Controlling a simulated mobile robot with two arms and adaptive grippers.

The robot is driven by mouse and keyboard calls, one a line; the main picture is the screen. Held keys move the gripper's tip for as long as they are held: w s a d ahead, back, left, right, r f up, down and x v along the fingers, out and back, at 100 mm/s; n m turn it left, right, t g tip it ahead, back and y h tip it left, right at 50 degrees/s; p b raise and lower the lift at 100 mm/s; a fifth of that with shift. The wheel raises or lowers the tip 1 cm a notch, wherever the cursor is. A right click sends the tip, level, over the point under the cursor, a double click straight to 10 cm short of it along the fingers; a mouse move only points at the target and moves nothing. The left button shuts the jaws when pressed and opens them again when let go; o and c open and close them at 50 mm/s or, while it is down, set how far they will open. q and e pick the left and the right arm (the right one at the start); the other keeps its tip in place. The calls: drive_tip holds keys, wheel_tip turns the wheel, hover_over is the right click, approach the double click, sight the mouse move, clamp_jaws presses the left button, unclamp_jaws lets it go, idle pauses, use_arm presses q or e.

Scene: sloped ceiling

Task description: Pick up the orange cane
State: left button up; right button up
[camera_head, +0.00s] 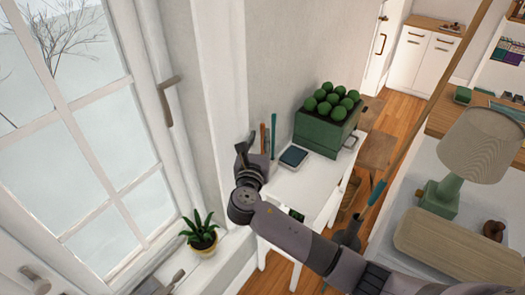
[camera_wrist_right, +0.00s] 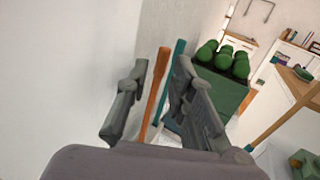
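The orange cane (camera_head: 263,137) stands upright near the wall, at the far left end of the white table. In the right wrist view the orange cane (camera_wrist_right: 154,95) shows as a long, slightly tilted stick between the two fingers. My right gripper (camera_head: 251,156) is open around it, and this also shows in the right wrist view (camera_wrist_right: 161,72). I see a gap between the cane and the left finger; contact with the right finger is unclear. The cane's lower end is hidden. Grey parts at the lower left edge of the head view may be my left gripper (camera_head: 168,284).
A teal stick (camera_head: 273,133) stands close to the orange cane, behind the right finger. The white table (camera_head: 312,180) holds a green planter (camera_head: 318,133) and a dark tablet-like item (camera_head: 293,157). A potted plant (camera_head: 200,236) stands on the window sill. A lamp (camera_head: 480,145) is at right.

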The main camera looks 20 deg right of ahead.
sight(262, 131)
drive_tip(key=x, duration=0.5)
drive_tip(key=shift+s+d+f, duration=0.1)
drive_tip(key=shift+f, duration=0.1)
drive_tip(key=shift+c, duration=0.3)
clamp_jaws()
drive_tip(key=shift+r, duration=0.1)
